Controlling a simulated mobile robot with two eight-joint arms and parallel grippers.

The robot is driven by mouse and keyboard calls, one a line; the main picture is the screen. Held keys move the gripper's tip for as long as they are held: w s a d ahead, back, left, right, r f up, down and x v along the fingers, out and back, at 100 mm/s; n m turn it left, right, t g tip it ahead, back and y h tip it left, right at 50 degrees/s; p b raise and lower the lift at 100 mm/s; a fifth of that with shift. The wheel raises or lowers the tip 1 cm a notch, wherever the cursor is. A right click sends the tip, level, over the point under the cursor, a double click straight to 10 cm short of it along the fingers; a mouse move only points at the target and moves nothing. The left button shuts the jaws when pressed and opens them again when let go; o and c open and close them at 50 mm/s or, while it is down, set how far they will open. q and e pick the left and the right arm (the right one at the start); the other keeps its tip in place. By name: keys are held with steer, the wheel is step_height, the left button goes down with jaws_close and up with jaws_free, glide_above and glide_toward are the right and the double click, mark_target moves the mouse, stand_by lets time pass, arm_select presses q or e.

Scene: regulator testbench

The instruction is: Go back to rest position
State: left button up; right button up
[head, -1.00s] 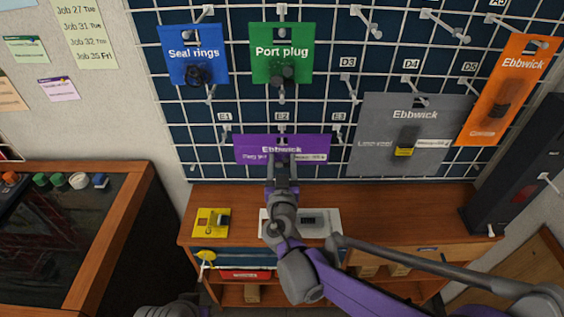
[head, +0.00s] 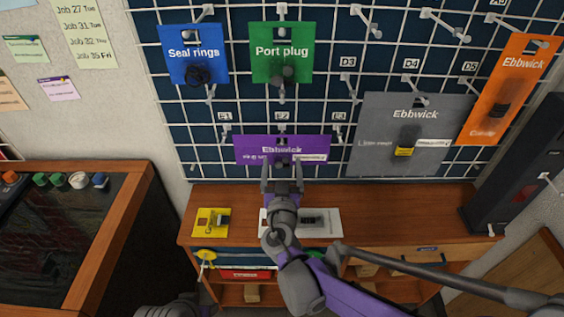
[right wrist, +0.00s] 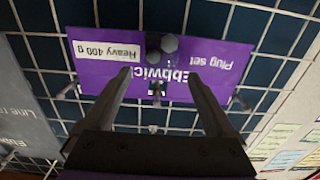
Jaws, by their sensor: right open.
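A purple Ebbwick plug-set card (head: 250,149) hangs on the wire grid at the E2 label. In the right wrist view the card (right wrist: 215,55) appears upside down, with dark plugs on it. My right gripper (head: 282,168) is in front of the card's lower edge, its two fingers apart and empty. In the right wrist view the open fingers (right wrist: 160,78) flank the card's middle from the near side; whether they touch it cannot be told. A grey part of my own body shows at the bottom edge of the head view; my left gripper is not discernible.
Blue Seal rings (head: 191,45), green Port plug (head: 270,45), grey (head: 375,125) and orange (head: 497,110) cards hang around it on the grid. Below is a wooden bench (head: 400,208) with a yellow item (head: 205,222) and a white tray (head: 333,228). A dark-topped table (head: 90,210) stands left.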

steer(key=s, duration=0.8)
steer(key=shift+s, duration=0.4)
steer(key=s+d+f+m+g+h+p, duration=0.15)
steer(key=s+d+g, duration=0.25)
steer(key=d, duration=0.6)
steer(key=s+d+f+m+g+h+p, duration=0.1)
steer(key=s+d+f+g+h+p, duration=0.2)
steer(key=d, duration=0.6)
steer(key=s+a+n+g+y+p, duration=0.1)
steer(key=s+n+g+y+p, duration=0.1)
steer(key=s, duration=1.1)
steer(key=g+y+p, duration=0.1)
steer(key=g+y, duration=0.1)
steer(key=g, duration=0.1)
steer(key=shift+a+f+g, duration=0.2)
steer(key=shift+f+g, duration=0.1)
